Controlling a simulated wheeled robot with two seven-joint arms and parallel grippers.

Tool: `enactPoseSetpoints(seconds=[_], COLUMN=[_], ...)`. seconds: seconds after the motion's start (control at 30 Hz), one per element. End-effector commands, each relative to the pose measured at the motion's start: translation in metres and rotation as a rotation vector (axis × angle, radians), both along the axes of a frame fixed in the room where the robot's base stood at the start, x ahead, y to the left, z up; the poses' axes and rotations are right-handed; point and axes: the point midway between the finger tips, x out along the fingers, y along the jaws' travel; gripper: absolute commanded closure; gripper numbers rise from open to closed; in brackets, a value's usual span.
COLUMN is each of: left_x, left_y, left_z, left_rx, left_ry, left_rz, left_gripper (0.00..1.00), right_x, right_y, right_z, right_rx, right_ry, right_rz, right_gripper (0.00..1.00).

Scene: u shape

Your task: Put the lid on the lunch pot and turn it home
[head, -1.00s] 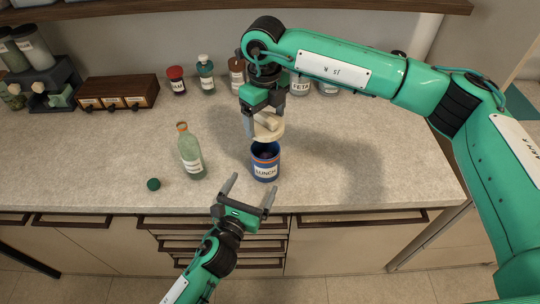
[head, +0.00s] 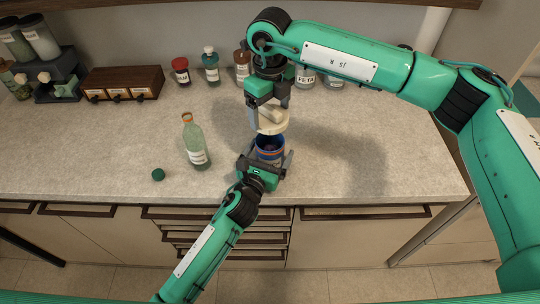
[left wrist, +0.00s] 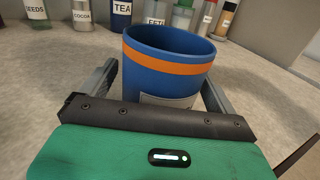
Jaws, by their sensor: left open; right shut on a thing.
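The lunch pot (head: 270,149) is a blue cup with an orange band, standing upright and uncovered on the counter. It also fills the middle of the left wrist view (left wrist: 168,65). My left gripper (head: 268,157) is open, with one finger on each side of the pot; whether the fingers touch it I cannot tell. My right gripper (head: 267,112) is shut on the pale lid (head: 273,122) and holds it above the pot. The lower part of the pot is hidden by my left gripper in the head view.
A green glass bottle (head: 195,143) stands left of the pot, with a dark green cap (head: 158,174) lying near the counter's front edge. Several jars stand at the back, among them a feta jar (head: 306,80). A wooden drawer box (head: 123,83) is at back left. The counter's right side is clear.

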Motion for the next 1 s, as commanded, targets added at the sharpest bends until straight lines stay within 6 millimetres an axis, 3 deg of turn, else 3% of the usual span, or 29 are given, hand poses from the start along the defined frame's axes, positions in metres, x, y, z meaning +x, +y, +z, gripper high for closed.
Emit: enactPoseSetpoints(seconds=[0.2,0.5,0.83,0.87,1.0], left_x=[0.015,0.016,0.016,0.016,0.016], left_y=[-0.006,-0.007,-0.007,-0.007,-0.007], left_z=[0.0,0.0,0.0,0.0,0.0], left_rx=[0.0,0.0,0.0,0.0,0.0], left_ry=[0.0,0.0,0.0,0.0,0.0], left_rz=[0.0,-0.001,-0.001,-0.001,-0.001], left_gripper=[0.07,0.07,0.7,0.74,0.74], right_x=[0.0,0.0,0.0,0.0,0.0], right_y=[0.0,0.0,0.0,0.0,0.0], right_z=[0.0,0.0,0.0,0.0,-0.005], right_rx=[0.0,0.0,0.0,0.0,0.0], right_ry=[0.0,0.0,0.0,0.0,0.001], right_rz=[0.0,0.0,0.0,0.0,0.0], right_gripper=[0.39,0.39,0.39,0.39,0.39])
